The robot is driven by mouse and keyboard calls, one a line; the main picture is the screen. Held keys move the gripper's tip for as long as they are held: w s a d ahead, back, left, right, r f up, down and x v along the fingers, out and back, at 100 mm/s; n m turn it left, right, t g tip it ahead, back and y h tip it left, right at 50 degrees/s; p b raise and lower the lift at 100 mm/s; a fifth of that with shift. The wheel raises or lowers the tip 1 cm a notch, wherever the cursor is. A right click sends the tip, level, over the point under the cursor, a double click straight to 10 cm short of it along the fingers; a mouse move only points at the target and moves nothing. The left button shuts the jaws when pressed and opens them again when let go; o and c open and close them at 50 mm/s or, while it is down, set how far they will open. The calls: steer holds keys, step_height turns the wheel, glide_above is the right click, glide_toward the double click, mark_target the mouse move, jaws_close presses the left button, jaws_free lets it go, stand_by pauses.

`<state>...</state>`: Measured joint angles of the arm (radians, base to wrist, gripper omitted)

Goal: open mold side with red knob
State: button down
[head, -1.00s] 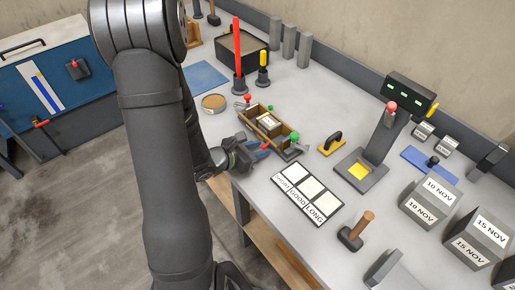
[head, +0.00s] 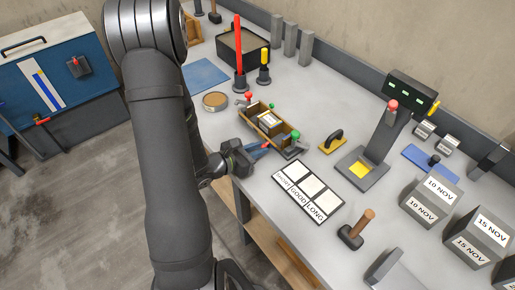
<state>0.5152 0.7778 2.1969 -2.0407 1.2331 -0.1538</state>
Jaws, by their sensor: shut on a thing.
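The mold (head: 270,124) is a long wooden-walled box on the bench, with a pale label inside. A red knob (head: 248,96) stands at its far left end and a green knob (head: 295,134) at its near right end. My gripper (head: 252,154) is low at the bench's front edge, in front of the mold and apart from the red knob at the far end. Whether this piece touches the mold, I cannot tell.
A label board (head: 308,192) lies right of my gripper. A yellow float (head: 332,140) and a press stand (head: 362,170) are beyond it.

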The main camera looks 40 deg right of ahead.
steer(key=c, duration=1.3)
jaws_free()
steer(key=v, duration=1.7)
steer(key=shift+a, duration=0.2)
steer(key=shift+r, duration=0.1)
